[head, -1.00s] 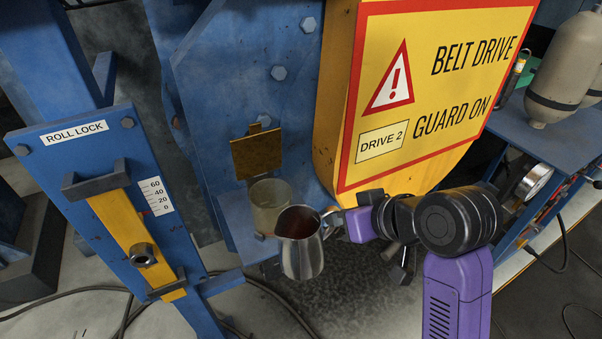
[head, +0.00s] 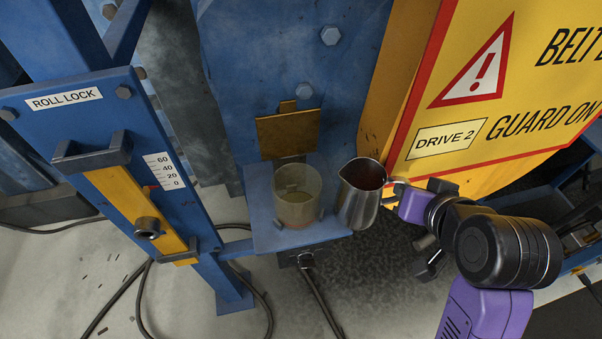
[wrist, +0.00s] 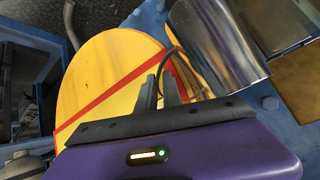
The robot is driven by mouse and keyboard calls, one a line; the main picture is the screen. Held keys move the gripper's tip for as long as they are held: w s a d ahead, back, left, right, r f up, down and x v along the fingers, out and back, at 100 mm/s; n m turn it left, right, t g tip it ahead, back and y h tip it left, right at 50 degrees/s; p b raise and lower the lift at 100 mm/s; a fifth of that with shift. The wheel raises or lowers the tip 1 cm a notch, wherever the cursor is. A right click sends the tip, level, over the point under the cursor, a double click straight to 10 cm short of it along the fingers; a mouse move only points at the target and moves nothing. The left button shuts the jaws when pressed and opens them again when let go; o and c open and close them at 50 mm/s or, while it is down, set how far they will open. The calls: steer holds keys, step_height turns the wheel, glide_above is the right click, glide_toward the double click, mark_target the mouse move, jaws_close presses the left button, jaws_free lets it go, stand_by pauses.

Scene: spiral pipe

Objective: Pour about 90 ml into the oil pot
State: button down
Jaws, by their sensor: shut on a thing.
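A translucent, pale yellowish oil pot (head: 299,201) stands upright on a small blue shelf (head: 268,238), below a brass-coloured plate. A shallow layer of something darker seems to lie at its bottom. My gripper (head: 399,190) is shut on the handle of a shiny steel jug (head: 357,203), just right of the pot. The jug looks near upright, with dark reddish-brown liquid inside. No stream shows. In the wrist view the jug (wrist: 222,45) lies beyond my gripper's dark fingers (wrist: 160,92); the pot cannot be made out there.
The yellow belt drive guard (head: 400,110) stands close behind and right of the jug. The brass-coloured plate (head: 288,133) hangs above the pot's back edge. The roll lock panel (head: 100,150) with a scale is at left. Cables (head: 322,300) run below the shelf.

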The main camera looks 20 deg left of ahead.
steer(key=shift+r, duration=0.1)
steer(key=shift+s+a+r+n+h, duration=0.1)
steer(key=shift+a+r+n+h, duration=0.1)
steer(key=shift+a+r+h, duration=0.25)
steer(key=shift+s+a+r+n+h, duration=0.1)
steer(key=shift+a+r+n+h, duration=0.1)
steer(key=shift+r, duration=0.35)
steer(key=shift+n+t+h, duration=0.5)
steer(key=shift+h, duration=0.35)
steer(key=r+p, duration=0.1)
steer(key=r, duration=0.1)
steer(key=a+r+p, duration=0.1)
steer(key=r+p, duration=0.1)
steer(key=r, duration=0.1)
steer(key=r+p, duration=0.1)
steer(key=r, duration=0.2)
steer(key=shift+s+a+p, duration=0.2)
steer(key=shift+a+p, duration=0.1)
steer(key=shift+a, duration=0.05)
steer(key=shift+s+a+h+b, duration=0.1)
steer(key=shift+a+h+b, duration=0.2)
steer(key=shift+a+b, duration=0.1)
steer(key=s+a+r+n+t+h+b, duration=0.1)
steer(key=a+r+n+t+h+b, duration=0.1)
steer(key=a+r+n+h, duration=0.2)
steer(key=shift+s+a+r+h, duration=0.3)
steer(key=shift+a+r, duration=0.2)
steer(key=shift+a, duration=0.4)
steer(key=shift+a+t, duration=0.1)
steer(key=shift+t, duration=0.2)
